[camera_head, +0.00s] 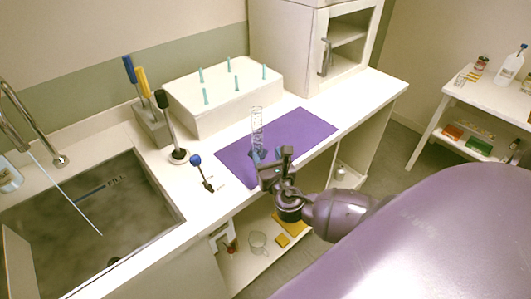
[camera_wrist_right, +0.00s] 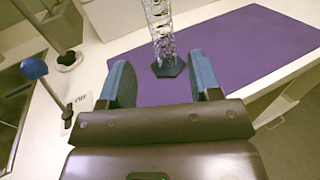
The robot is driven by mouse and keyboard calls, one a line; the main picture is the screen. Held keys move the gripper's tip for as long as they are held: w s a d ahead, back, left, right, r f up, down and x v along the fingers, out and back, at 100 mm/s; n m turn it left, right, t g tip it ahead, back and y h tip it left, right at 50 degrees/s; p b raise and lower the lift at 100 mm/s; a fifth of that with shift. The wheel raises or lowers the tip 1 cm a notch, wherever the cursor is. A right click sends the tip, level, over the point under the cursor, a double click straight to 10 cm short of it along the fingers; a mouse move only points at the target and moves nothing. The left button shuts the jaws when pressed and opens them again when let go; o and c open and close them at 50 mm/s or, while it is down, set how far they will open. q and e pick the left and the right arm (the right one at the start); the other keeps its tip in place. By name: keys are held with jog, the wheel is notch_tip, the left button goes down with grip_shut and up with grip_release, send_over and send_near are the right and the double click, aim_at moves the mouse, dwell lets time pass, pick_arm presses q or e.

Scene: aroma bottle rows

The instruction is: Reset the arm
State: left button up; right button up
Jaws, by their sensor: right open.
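My right gripper (camera_head: 272,165) is over the front part of the purple mat (camera_head: 305,130) on the white counter. In the right wrist view its two blue-padded fingers (camera_wrist_right: 162,85) are spread apart with nothing between them. A clear, patterned glass column (camera_head: 257,128) with a dark base stands upright on the mat. In the right wrist view the glass column (camera_wrist_right: 161,30) is just beyond the fingertips, apart from them. My left gripper is not in view.
A white box with several teal pegs (camera_head: 220,100) stands behind the mat. A blue-knobbed lever (camera_head: 202,172) and a black-handled upright tool (camera_head: 168,125) stand left of it. A sink (camera_head: 90,220) is at the left, a white cabinet (camera_head: 300,50) at the back. The mat's right part is clear.

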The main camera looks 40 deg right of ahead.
dwell(0.5)
jog(key=shift+s+f+m+g, duration=0.15)
jog(key=shift+s+m+g, duration=0.15)
jog(key=shift+m, duration=0.3)
jog(key=s+a+f+m+g+y, duration=0.15)
jog(key=s+a+m+g, duration=0.35)
jog(key=s+m, duration=0.9)
jog(key=s+a+f+m+g+y, duration=0.1)
jog(key=s+a+m+g+y, duration=0.15)
jog(key=s+m+g, duration=1.1)
jog(key=w+f+m+t+y, duration=0.1)
jog(key=w+f+m+t, duration=0.1)
jog(key=w+f+t, duration=0.7)
jog(key=shift+w+d+f+m+t, duration=0.15)
jog(key=shift+w+f+m+t, duration=0.3)
jog(key=shift+t, duration=1.9)
jog(key=shift+s, duration=0.1)
